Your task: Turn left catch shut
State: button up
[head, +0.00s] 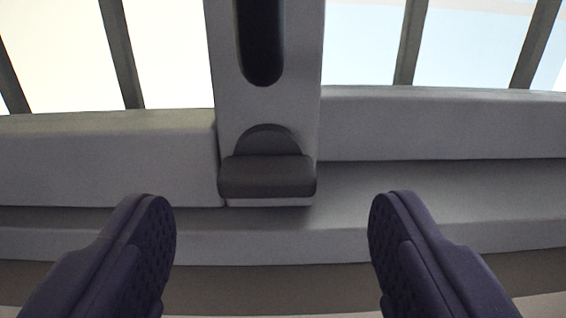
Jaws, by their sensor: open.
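A dark grey catch (267,177) sits low on a light grey upright post in the middle of the head view. It is a wide bar lying level across the post, with a rounded half-disc behind its top edge. My gripper (272,225) is open and empty, with one dark blue finger at the lower left and one at the lower right. The catch lies between and beyond the fingertips, a little above them in the picture, with clear space on both sides. Neither finger appears to touch it. Whether this is the left catch cannot be told from this view.
A dark rounded slot or handle (260,45) runs down the post above the catch. Grey horizontal rails (440,125) extend to both sides of the post. Thin dark bars (122,55) stand in front of bright panes behind. A ledge (430,240) runs below the catch.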

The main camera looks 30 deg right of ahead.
aim_at(266, 183)
jog(key=x, duration=0.3)
jog(key=shift+w, duration=0.25)
jog(key=c, duration=1.1)
jog(key=shift+o, duration=0.2)
